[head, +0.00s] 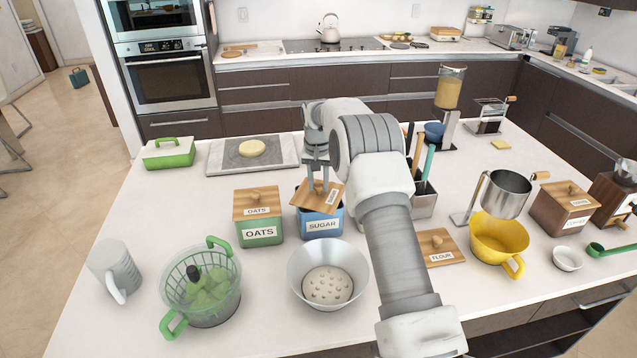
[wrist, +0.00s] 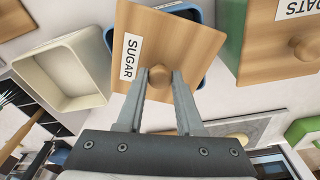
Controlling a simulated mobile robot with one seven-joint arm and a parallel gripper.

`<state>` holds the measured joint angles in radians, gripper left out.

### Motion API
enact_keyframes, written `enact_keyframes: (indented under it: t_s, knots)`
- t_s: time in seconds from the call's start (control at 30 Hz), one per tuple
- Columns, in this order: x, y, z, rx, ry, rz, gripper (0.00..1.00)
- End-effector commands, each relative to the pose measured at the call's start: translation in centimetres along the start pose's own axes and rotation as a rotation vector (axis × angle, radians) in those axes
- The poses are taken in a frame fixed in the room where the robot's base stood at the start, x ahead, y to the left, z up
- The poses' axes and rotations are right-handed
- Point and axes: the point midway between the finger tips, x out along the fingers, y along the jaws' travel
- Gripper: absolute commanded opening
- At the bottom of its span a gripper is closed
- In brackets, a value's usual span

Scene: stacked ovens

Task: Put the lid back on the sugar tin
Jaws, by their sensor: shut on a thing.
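The sugar tin (head: 321,226) is a blue square tin labelled SUGAR, standing upright on the island between the oats tin and the arm. My gripper (head: 319,186) is shut on the round knob of the wooden SUGAR lid (head: 309,200). The lid is over the tin's top, turned out of line with the rim. In the wrist view my gripper (wrist: 160,76) grips the lid (wrist: 147,38) by its knob. Part of the tin's blue rim (wrist: 197,18) shows uncovered past the lid. I cannot tell whether the lid touches the rim.
The closed oats tin (head: 260,230) stands close on the left. A steel bowl (head: 300,262) is in front. An open cream tin (wrist: 101,49) shows in the wrist view. The flour lid (head: 449,255) and yellow colander (head: 497,243) lie right of the arm.

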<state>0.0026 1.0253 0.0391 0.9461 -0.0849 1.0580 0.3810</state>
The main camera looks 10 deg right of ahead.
Motion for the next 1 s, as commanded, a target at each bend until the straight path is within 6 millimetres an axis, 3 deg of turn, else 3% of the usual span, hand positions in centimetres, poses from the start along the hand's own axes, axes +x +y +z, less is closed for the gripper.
enact_keyframes:
  t_s: [0.43,0.47,0.6,0.63,0.87,1.0]
  knots:
    - [0.0,0.0,-0.02,0.0,0.001,0.0,0.0]
    - [0.0,0.01,-0.02,0.0,0.001,0.0,0.39]
    - [0.0,0.01,-0.02,0.0,0.001,0.0,0.65]
    - [0.0,0.01,-0.02,0.0,0.001,0.0,0.7]
    - [0.06,0.02,0.01,0.0,0.0,0.0,0.73]
    - [0.06,0.02,0.01,0.0,0.0,0.0,0.98]
